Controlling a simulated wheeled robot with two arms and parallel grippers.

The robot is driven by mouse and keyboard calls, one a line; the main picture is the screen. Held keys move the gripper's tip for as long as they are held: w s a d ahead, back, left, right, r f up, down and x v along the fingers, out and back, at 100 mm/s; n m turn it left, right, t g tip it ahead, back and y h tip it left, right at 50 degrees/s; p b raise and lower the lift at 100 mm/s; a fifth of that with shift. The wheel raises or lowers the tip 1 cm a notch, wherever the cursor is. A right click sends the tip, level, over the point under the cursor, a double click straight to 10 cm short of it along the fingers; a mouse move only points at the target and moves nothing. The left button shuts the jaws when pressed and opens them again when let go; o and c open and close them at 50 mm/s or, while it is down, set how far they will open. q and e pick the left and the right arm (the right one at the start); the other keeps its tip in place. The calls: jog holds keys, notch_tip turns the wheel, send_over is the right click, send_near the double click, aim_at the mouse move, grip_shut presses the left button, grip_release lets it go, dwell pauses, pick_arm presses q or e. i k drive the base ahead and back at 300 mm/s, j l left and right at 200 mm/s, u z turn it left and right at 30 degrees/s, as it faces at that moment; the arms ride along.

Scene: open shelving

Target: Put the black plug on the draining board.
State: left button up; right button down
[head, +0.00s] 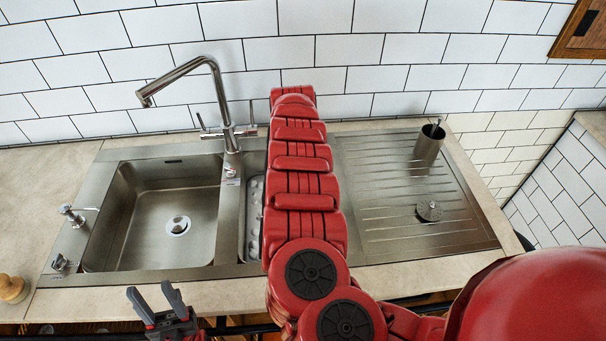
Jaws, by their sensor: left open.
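The draining board (375,225) is the ribbed steel area right of the sink. I cannot clearly make out a black plug. My left gripper (150,291) is at the bottom left, in front of the counter's front edge. Its two dark fingers are spread and nothing shows between them. My right gripper is not seen. A red arm of mine crosses the middle and hides part of the small basin and the board's left edge.
The large basin (150,235) is empty with a drain. The tall tap (228,120) stands behind it. A steel cup (428,145) with a brush handle stands at the board's back right. A soap dispenser (73,215) and wooden object (13,289) are left.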

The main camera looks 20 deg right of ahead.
aim_at(384, 218)
jog(key=k+l, duration=0.15)
jog(key=k, duration=0.2)
jog(key=k+l, duration=0.2)
jog(key=k, duration=0.15)
jog(key=l, duration=0.5)
jog(key=k+l+u, duration=0.15)
jog(key=l, duration=0.85)
jog(key=i+l, duration=0.1)
jog(key=l, duration=0.35)
jog(key=i+j+u, duration=0.05)
jog(key=i, duration=0.05)
